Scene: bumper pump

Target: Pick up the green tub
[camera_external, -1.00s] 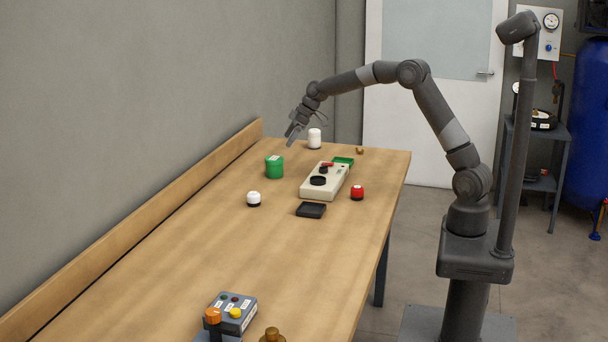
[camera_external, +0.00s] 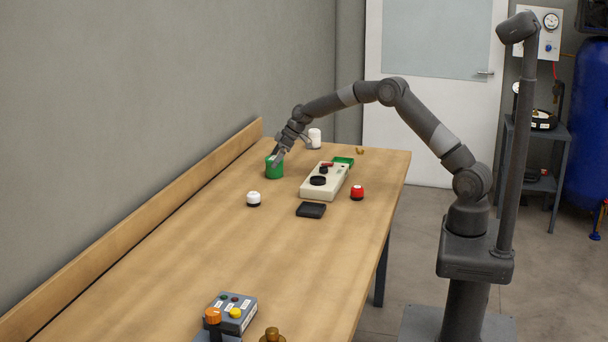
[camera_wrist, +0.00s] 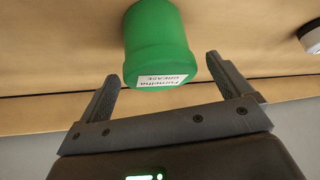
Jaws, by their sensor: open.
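The green tub (camera_external: 274,170) stands upright on the wooden table, near the raised board along the wall. In the wrist view the tub (camera_wrist: 155,40) shows a white label with dark print and lies just beyond my fingertips, roughly midway between them. My gripper (camera_wrist: 162,72) is open, with one finger to each side of the tub's near end and nothing held. In the external view my gripper (camera_external: 276,160) is at the tub's top, covering part of it. I cannot tell whether a finger touches it.
A white container (camera_external: 315,138) stands behind. A white-topped button (camera_external: 254,199), black tray (camera_external: 311,210) and red button (camera_external: 357,192) are nearer. The table's middle front is clear.

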